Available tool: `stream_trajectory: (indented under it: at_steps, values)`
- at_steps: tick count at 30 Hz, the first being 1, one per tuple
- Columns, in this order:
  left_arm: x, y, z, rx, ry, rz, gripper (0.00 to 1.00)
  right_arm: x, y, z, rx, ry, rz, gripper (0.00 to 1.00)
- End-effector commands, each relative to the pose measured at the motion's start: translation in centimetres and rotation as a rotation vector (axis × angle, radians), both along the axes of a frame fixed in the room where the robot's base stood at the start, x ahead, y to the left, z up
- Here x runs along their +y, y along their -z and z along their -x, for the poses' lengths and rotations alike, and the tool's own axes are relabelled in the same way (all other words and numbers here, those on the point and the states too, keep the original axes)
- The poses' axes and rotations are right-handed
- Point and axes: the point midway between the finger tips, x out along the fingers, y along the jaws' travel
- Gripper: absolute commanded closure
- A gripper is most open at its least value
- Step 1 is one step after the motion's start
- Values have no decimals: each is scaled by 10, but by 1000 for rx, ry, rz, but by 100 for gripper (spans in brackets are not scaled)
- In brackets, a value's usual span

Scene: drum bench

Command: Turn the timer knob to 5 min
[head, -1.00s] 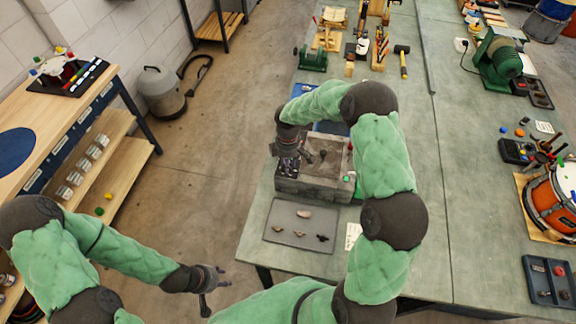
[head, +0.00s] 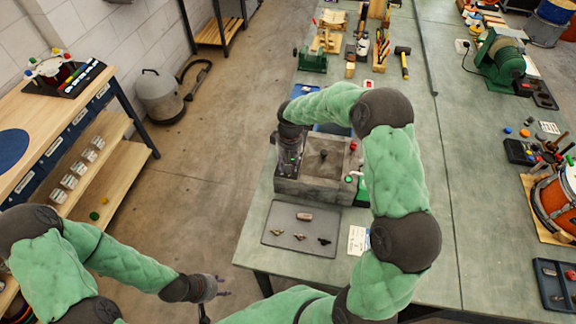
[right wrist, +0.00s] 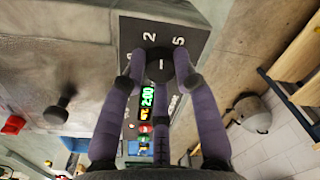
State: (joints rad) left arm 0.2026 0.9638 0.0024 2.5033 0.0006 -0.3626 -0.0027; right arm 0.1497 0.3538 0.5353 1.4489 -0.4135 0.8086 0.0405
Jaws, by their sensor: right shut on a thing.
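A grey box-like machine (head: 325,165) stands on the green bench. In the right wrist view, the dark round timer knob (right wrist: 160,66) sits on its black panel (right wrist: 135,80), with a pale mark on its face. The figures 2 and 5 show on the panel beyond the knob, and a green display (right wrist: 147,97) reads about 2:00. My right gripper (right wrist: 158,78) is shut on the knob, its purple fingers on either side. In the head view the right gripper (head: 289,166) is at the machine's left side. My left gripper (head: 217,300) is open and empty off the bench.
A grey tray (head: 270,238) with small parts lies in front of the machine, a white card (head: 357,240) beside it. A red button (right wrist: 14,124) and a black lever knob (right wrist: 57,113) stand on the machine. A vacuum cleaner (head: 161,97) is on the floor.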

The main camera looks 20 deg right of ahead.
Motion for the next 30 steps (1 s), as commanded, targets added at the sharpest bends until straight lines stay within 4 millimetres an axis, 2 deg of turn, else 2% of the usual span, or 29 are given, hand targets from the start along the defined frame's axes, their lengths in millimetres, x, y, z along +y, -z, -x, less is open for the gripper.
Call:
stream_trajectory:
  at_steps: [18, 30]
  values:
    - [0, 26, 0, 0, 0, 0, 60, 0, 1, -1, -4, 537, -2, 100]
    - [0, 32, 0, 0, 0, 0, 60, -1, 0, -1, -5, 702, -3, 100]
